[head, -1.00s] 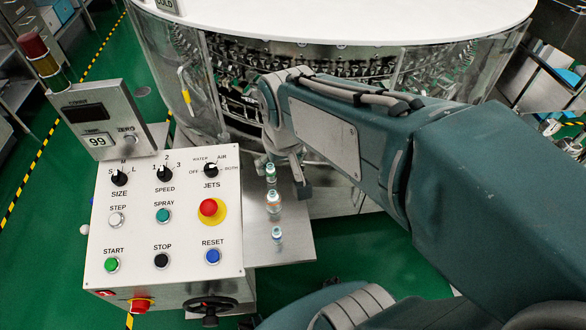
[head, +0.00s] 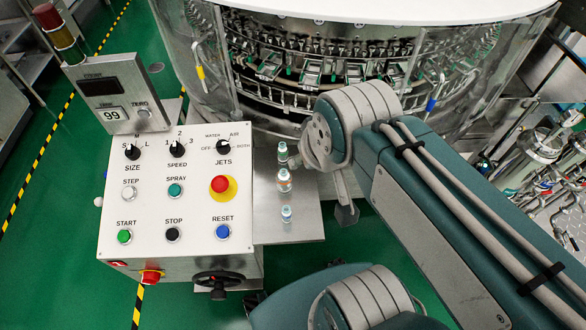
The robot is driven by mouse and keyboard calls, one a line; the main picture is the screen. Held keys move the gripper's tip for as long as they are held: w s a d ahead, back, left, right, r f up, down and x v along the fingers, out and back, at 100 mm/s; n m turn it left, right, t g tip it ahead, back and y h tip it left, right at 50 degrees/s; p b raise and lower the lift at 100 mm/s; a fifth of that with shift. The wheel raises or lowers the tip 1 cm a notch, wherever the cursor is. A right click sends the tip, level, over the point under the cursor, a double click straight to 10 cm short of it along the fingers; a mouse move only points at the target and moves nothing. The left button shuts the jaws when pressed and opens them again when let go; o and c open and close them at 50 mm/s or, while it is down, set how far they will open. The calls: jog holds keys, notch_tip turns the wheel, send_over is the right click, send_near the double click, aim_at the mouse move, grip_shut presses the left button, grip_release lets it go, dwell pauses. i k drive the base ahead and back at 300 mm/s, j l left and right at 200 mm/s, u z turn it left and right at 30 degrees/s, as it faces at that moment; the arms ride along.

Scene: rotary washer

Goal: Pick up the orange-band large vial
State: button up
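Three small vials stand upright in a rough line on the metal shelf (head: 300,232) beside the control panel. The middle one is the largest and seems to carry an orange band; I take it as the orange-band large vial (head: 284,181). A smaller vial (head: 283,153) stands behind it and another small vial (head: 287,215) in front. My gripper (head: 346,213) is to the right of the vials, apart from them, partly hidden by my wrist. Its finger opening does not show, and I see nothing held.
The control panel (head: 150,203) with knobs and buttons stands close on the left of the vials. The round washer (head: 345,75) with clear guards rises behind the shelf. The shelf's right part is bare apart from my arm over it.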

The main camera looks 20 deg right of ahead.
aim_at(284, 177)
jog(key=i+j, duration=0.1)
jog(key=j, duration=0.45)
jog(key=i+j, duration=0.1)
jog(key=j, duration=0.45)
jog(key=i+j, duration=0.1)
jog(key=j, duration=0.5)
jog(key=j+z, duration=0.25)
jog(key=z, duration=0.15)
jog(key=j+z, duration=0.55)
jog(key=z, duration=0.75)
